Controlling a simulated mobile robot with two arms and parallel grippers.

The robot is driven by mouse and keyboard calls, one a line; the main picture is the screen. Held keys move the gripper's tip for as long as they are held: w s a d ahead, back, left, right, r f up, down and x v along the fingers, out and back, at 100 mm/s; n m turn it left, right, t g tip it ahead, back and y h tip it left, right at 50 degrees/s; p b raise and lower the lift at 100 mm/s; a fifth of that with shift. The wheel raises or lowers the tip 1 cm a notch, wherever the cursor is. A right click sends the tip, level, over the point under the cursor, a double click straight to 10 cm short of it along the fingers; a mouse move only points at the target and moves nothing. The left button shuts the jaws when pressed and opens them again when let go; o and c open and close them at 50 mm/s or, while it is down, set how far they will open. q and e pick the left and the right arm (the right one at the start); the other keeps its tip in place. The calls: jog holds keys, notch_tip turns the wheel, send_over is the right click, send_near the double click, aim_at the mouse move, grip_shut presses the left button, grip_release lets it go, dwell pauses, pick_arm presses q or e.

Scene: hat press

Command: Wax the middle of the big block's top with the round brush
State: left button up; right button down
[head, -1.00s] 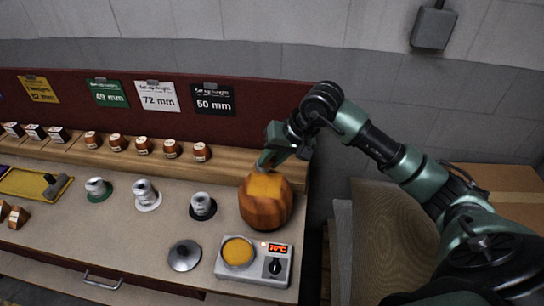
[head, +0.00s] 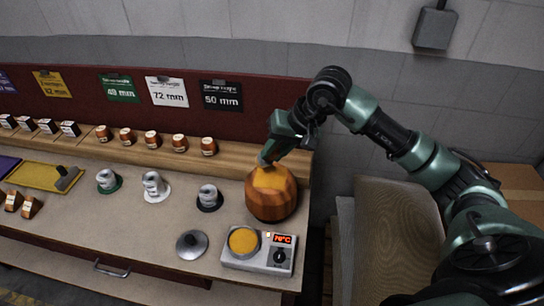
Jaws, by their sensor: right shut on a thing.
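The big block (head: 272,202), faceted and brown wood, stands near the right end of the bench. An orange-yellow patch (head: 270,180) covers part of its top. My right gripper (head: 268,158) points down at the back left of this top, shut on the round brush. The brush is mostly hidden by the fingers, and I cannot make out its bristles or whether they touch the wood. My left gripper is not in view.
A wax heater (head: 278,263) with yellow wax (head: 243,241) stands in front of the block, a grey lid (head: 191,245) to its left. Small blocks line the back shelf (head: 240,165).

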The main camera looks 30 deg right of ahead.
jog(key=shift+r, duration=1)
jog(key=shift+s+r+p, duration=0.1)
jog(key=shift+r+p, duration=0.45)
jog(key=shift+r, duration=0.45)
